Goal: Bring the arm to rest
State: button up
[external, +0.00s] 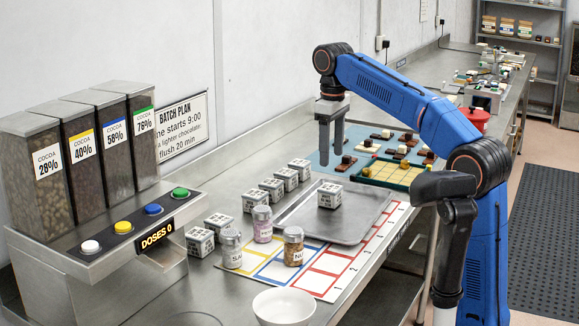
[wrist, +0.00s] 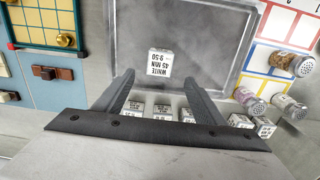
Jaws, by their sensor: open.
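My gripper (external: 331,128) hangs from the blue arm above the back edge of a metal tray (external: 345,233), pointing down. Its two fingers are apart with nothing held between them; the wrist view shows the open fingers (wrist: 168,92) too. A white printed cube (external: 329,195) stands on the tray, apart from the fingers. In the wrist view this cube (wrist: 159,63) reads "WHITE 45 MIN 9:50" and lies beyond the fingertips.
Several similar cubes (external: 272,188) stand on the bench left of the tray. Shaker jars (external: 293,246) stand on a coloured grid sheet (external: 322,284). A white bowl (external: 284,307) is at the front. Cocoa dispensers (external: 80,150) stand left; a blue mat (external: 343,140) with small pieces lies behind.

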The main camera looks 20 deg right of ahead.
jog(key=shift+r, duration=0.1)
jog(key=s+d+f+m+t, duration=0.1)
jog(key=s+d+f+m, duration=0.1)
jog(key=s+d+f, duration=0.7)
jog(key=s+d+f+m+t, duration=0.1)
jog(key=s+d+f+m, duration=0.2)
jog(key=s+d+f, duration=0.7)
jog(key=s+d, duration=0.1)
jog(key=s, duration=0.5)
jog(key=shift+s+d, duration=0.2)
jog(key=shift+s, duration=0.05)
jog(key=shift+o, duration=0.4)
jog(key=s+d+f+m+t, duration=0.1)
jog(key=s+f+m, duration=0.1)
jog(key=f, duration=0.4)
jog(key=s+d+f+m+t, duration=0.1)
jog(key=s+d+f+m, duration=0.1)
jog(key=f, duration=0.4)
jog(key=shift+f+t, duration=0.25)
jog(key=shift+t, duration=0.15)
jog(key=shift+s, duration=0.1)
